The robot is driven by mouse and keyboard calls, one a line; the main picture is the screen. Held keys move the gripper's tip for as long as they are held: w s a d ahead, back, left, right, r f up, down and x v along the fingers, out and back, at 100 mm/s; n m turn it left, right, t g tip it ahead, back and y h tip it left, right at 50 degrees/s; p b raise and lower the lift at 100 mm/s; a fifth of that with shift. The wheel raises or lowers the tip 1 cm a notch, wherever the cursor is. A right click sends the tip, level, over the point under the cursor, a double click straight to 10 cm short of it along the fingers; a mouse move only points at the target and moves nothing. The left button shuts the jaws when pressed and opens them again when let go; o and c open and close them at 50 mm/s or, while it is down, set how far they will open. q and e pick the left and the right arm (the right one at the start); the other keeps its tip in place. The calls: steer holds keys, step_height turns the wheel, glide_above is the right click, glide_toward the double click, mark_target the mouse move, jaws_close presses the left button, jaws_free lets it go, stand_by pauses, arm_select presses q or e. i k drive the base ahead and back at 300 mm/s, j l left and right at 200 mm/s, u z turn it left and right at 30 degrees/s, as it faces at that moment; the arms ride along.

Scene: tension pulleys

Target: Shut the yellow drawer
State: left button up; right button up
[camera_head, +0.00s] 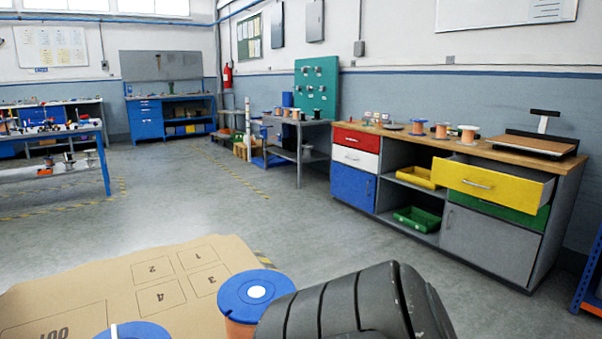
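The yellow drawer (508,190) is at the right, in the upper part of the long workbench cabinet. It is pulled out, its front standing forward of the cabinet, and part of its inside shows. A pale handle (476,184) runs across its front. A large black rounded part of my own arm fills the bottom centre. Neither gripper's fingers show, and nothing of mine touches the drawer.
A green drawer (510,211) sits below the yellow one, above a grey door (488,236). A cardboard sheet (80,283) and blue-topped spools (238,291) are close in front at lower left. Open grey floor (350,240) lies before the cabinet.

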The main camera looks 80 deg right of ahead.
mark_target(525, 189)
steer(key=l+z, duration=0.1)
steer(key=z, duration=3.5)
steer(key=i+l, duration=0.15)
steer(key=i, duration=0.3)
steer(key=i+l, duration=0.15)
steer(key=i, duration=0.3)
steer(key=i+l+z, duration=0.1)
steer(key=i, duration=0.35)
steer(key=l, duration=0.1)
